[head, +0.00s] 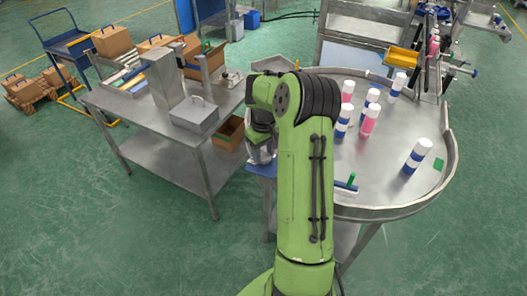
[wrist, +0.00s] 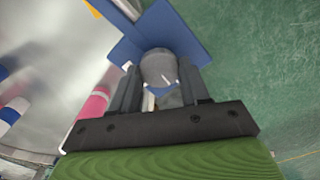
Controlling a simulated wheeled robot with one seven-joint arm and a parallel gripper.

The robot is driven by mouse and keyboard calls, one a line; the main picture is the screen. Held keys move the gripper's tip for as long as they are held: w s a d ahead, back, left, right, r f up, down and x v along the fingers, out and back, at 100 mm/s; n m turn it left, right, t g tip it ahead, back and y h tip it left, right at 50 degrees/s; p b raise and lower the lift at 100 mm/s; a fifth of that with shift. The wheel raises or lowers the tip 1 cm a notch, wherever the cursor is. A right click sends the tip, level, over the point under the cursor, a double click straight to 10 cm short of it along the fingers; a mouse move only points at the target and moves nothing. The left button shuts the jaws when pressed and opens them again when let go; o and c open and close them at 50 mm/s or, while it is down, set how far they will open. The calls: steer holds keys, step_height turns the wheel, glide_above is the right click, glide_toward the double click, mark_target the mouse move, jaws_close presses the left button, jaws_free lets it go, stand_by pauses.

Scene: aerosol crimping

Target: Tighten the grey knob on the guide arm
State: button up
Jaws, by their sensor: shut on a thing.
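The grey knob (wrist: 158,66) is round and shows in the wrist view, between the two dark fingers of my gripper (wrist: 159,74). The fingers are shut on it, one on each side. Behind the knob is a blue part (wrist: 172,32), likely the guide arm. In the head view, my gripper (head: 262,152) points down at the left edge of the round table, beside a blue part (head: 262,171). My green arm hides much of that spot, and I cannot make out the knob there.
The round metal table (head: 400,190) has a raised rim and holds several white, blue and pink cans (head: 417,156). A green-handled tool (head: 350,181) lies near its front edge. A steel bench (head: 160,137) with a grey box (head: 195,117) stands left.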

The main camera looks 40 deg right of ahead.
steer(key=m+b, duration=0.1)
steer(key=m, duration=0.3)
steer(key=shift+d+m, duration=0.1)
steer(key=shift+m, duration=0.3)
steer(key=m+b, duration=0.1)
steer(key=m, duration=0.3)
steer(key=shift+m+b, duration=0.3)
steer(key=m+b, duration=0.1)
steer(key=m, duration=0.3)
steer(key=shift+s+m+b, duration=0.1)
steer(key=shift+m+b, duration=0.55)
steer(key=shift+m, duration=1.65)
steer(key=o, duration=1.1)
steer(key=shift+c, duration=0.2)
